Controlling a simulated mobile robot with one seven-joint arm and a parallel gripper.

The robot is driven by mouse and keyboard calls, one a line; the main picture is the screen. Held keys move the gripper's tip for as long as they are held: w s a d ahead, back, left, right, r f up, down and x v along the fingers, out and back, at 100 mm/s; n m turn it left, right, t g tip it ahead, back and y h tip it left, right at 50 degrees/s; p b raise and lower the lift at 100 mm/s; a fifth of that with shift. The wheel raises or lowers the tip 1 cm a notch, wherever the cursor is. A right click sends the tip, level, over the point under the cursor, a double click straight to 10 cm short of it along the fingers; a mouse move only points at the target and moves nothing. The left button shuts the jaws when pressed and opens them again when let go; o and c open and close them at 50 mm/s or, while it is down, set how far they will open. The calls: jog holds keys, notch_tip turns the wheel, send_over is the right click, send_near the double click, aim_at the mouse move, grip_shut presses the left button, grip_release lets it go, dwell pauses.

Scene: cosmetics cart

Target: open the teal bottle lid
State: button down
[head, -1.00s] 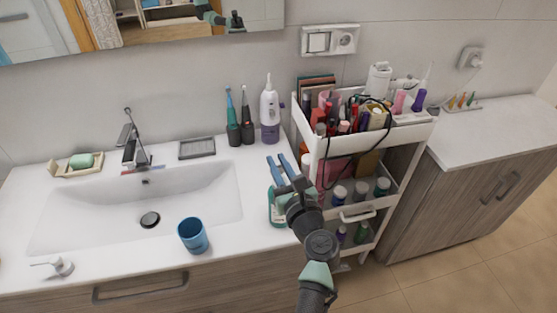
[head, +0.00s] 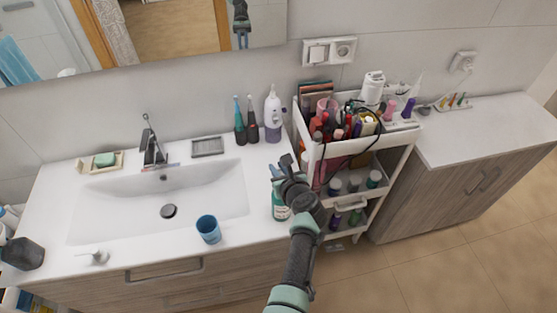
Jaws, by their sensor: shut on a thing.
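The teal bottle (head: 281,207) stands upright near the right end of the white washbasin counter, with a pale label on its side. Its top and lid are hidden behind my gripper (head: 277,170). My gripper reaches in from the front right, right above the bottle. Its blue fingers are partly covered by its own dark body. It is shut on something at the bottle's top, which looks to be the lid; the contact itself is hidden.
A blue cup (head: 208,230) stands left of the bottle, by the basin (head: 110,205). A white cart (head: 350,150) full of cosmetics stands close on the right. Toothbrushes (head: 246,120) and a white-purple dispenser (head: 273,115) stand behind. A wooden cabinet (head: 450,190) is farther right.

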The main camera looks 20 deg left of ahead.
jog(key=shift+f+g+h+p, duration=0.3)
jog(key=shift+p, duration=0.15)
jog(key=c, duration=0.8)
grip_release()
jog(key=shift+r, duration=0.1)
jog(key=shift+r, duration=0.1)
jog(key=shift+s+d+r+p, duration=0.3)
jog(key=shift+s+r+p, duration=0.1)
jog(key=shift+p, duration=0.15)
jog(key=p+v, duration=0.1)
jog(key=v, duration=1)
jog(key=shift+s+d, duration=0.2)
jog(key=shift+s, duration=0.05)
jog(key=shift+f, duration=0.1)
